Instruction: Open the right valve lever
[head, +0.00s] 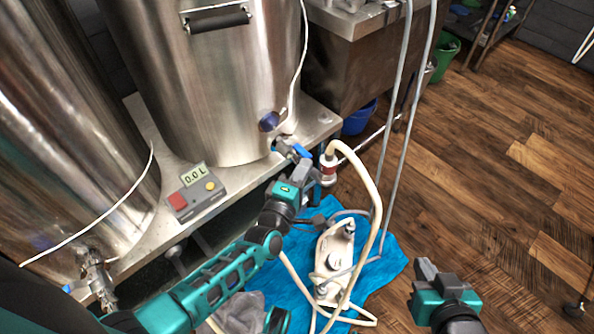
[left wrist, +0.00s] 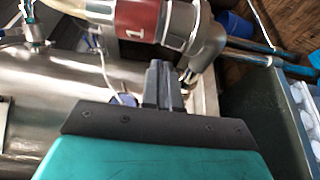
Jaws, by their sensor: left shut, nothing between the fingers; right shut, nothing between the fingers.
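The right valve (head: 283,146) sits low on the front of the right steel tank, and its blue lever (head: 302,151) shows just above my left gripper. My left gripper (head: 310,168) is shut and empty, with its fingertips close below the lever; I cannot tell whether they touch it. In the left wrist view the shut fingers (left wrist: 162,84) point toward a red-banded hose fitting marked 1 (left wrist: 137,18). A small blue part (left wrist: 124,99) shows there beside the fingers, partly hidden by the gripper. My right gripper (head: 427,270) is shut and empty over the floor, well away from the valve.
The hose fitting (head: 328,168) and pale hose (head: 372,180) hang just right of the valve. A pump (head: 334,255) lies on a blue cloth (head: 388,262). A control box (head: 195,192) stands left on the bench. The left tank has another valve (head: 97,275). Floor at right is clear.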

